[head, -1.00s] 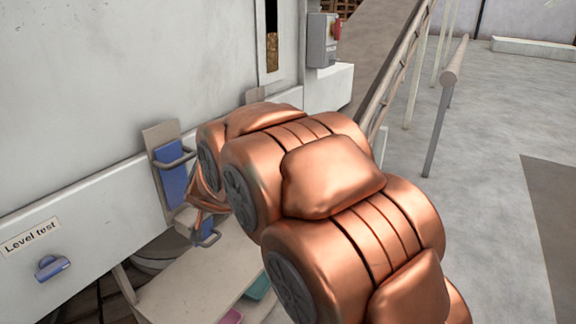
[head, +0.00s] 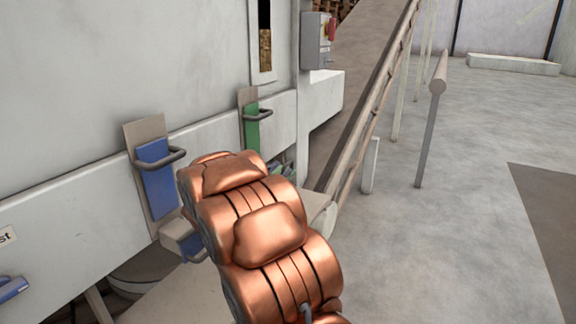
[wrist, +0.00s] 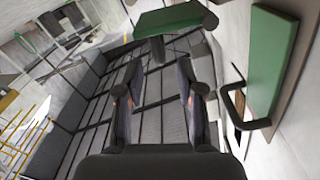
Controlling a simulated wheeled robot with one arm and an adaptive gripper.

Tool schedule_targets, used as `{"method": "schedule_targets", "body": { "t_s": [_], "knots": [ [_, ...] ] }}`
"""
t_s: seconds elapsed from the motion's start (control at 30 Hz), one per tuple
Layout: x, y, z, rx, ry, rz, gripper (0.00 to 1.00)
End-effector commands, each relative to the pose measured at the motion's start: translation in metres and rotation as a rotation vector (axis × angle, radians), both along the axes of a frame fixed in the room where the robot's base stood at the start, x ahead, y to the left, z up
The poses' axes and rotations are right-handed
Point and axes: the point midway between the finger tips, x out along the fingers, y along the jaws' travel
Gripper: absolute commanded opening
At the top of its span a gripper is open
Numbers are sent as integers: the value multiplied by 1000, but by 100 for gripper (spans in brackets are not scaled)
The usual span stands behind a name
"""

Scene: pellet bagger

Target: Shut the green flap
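A green upright panel (head: 252,132) with a grey bar handle (head: 257,113) is mounted on the machine's front wall, just beyond my arm in the head view. In the wrist view this green panel (wrist: 271,62) is at the right, its handle beside my right finger. A second green plate (wrist: 172,20) juts out at the top of the wrist view, ahead of my fingertips. I cannot tell which green part is the flap. My gripper (wrist: 160,88) is open and empty, with nothing visible between its fingers. In the head view my arm hides it.
A blue panel with a handle (head: 157,182) is on the wall to the left, with a spout box (head: 182,238) below it. A control box with a red part (head: 316,41) is farther right. A sloping conveyor (head: 365,110) and a railing post (head: 430,130) stand right. The floor at right is clear.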

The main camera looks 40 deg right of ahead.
Motion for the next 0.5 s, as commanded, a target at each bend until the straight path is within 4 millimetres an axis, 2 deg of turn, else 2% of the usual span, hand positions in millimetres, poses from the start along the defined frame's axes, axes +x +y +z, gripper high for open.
{"method": "schedule_targets", "body": {
  "t_s": [0.5],
  "knots": [
    [19,-56,0,1,1,6,37]
  ]
}}
